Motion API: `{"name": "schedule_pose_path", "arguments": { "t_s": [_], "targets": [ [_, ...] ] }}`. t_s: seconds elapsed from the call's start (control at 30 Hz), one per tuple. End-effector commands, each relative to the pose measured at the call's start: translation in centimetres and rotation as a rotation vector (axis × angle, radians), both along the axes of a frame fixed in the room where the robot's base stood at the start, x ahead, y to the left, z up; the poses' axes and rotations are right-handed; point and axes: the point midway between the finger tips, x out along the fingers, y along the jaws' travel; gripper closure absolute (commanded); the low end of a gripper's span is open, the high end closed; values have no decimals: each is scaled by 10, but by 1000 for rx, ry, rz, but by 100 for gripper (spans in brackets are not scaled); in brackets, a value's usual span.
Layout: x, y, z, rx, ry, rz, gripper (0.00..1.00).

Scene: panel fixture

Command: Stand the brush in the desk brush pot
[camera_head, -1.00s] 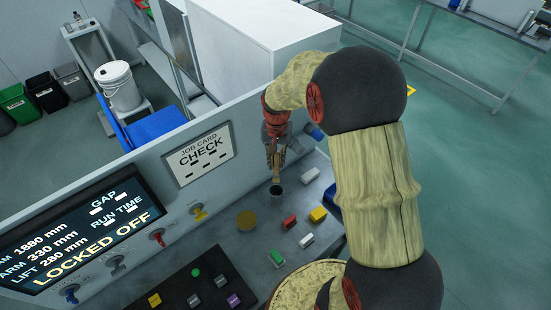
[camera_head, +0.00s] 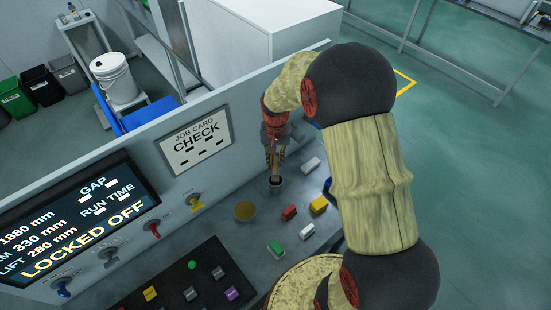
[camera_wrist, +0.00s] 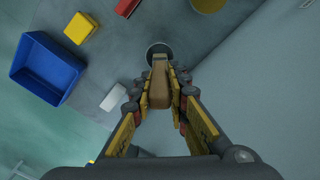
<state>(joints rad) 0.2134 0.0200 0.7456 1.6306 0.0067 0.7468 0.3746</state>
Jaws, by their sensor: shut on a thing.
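The brush (camera_wrist: 160,88) has a tan wooden body and is held between the fingers of my gripper (camera_wrist: 160,92). In the head view the brush (camera_head: 275,164) hangs roughly upright, and my gripper (camera_head: 274,150) is shut on it above the pot. The desk brush pot (camera_head: 276,186) is a small dark round cup on the grey desk. In the wrist view the pot's rim (camera_wrist: 149,49) shows around the brush's far end, which overlaps the opening. I cannot tell how deep the tip is inside.
White (camera_head: 311,164), yellow (camera_head: 318,204) and red (camera_head: 289,212) blocks and a round tan disc (camera_head: 245,211) lie near the pot. A blue bin (camera_wrist: 47,69) stands to one side. The upright panel with the job card (camera_head: 195,145) rises close behind my gripper.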

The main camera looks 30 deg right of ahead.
Motion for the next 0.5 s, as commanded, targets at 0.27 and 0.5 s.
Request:
{"name": "schedule_pose_path", "arguments": {
  "t_s": [0.27,0.5],
  "targets": [
    [0,0,-22,0,2,0,100],
    [0,0,-38,1,1,0,100]
  ]
}}
